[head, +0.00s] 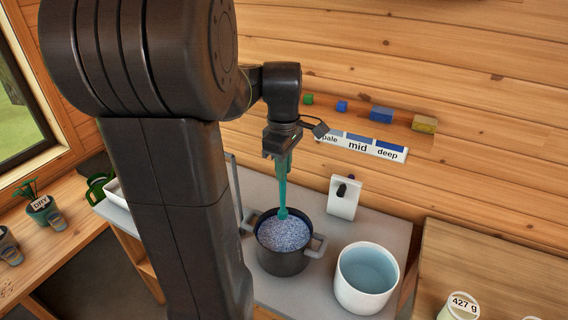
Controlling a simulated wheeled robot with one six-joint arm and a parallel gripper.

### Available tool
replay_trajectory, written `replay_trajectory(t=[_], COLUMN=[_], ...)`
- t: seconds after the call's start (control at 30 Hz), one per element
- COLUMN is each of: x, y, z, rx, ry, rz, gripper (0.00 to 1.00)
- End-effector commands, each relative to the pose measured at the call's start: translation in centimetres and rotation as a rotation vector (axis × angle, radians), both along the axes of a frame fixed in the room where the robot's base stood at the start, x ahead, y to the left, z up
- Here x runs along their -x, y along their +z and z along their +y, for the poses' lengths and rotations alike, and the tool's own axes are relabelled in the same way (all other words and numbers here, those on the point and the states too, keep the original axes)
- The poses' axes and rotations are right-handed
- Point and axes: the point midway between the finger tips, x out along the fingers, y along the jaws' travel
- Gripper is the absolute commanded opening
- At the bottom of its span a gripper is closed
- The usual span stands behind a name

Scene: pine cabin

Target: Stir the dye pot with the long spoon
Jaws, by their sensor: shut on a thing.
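The dye pot (282,262) is a dark pot with two side handles on the grey counter. Its contents (284,234) look speckled blue-violet. My gripper (281,146) is above the pot, pointing down and shut on the teal long spoon (283,195).
A white bucket (364,290) with pale blue liquid stands right of the pot. A white holder (344,197) with a dark knob is behind it. A pale/mid/deep strip (361,146) and colored blocks (381,114) are along the wall. A labeled jar (460,307) is at lower right.

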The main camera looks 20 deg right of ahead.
Motion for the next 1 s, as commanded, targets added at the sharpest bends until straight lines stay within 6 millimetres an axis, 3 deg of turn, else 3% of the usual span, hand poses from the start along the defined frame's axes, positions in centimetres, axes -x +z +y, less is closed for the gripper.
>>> replay_trajectory(t=[0.1,1.0], x=[0.0,0.0], y=[-1.6,-9.6], z=[0.0,0.0], rx=[0.0,0.0], ry=[0.0,0.0], rz=[0.0,0.0], gripper=[0.0,0.0])
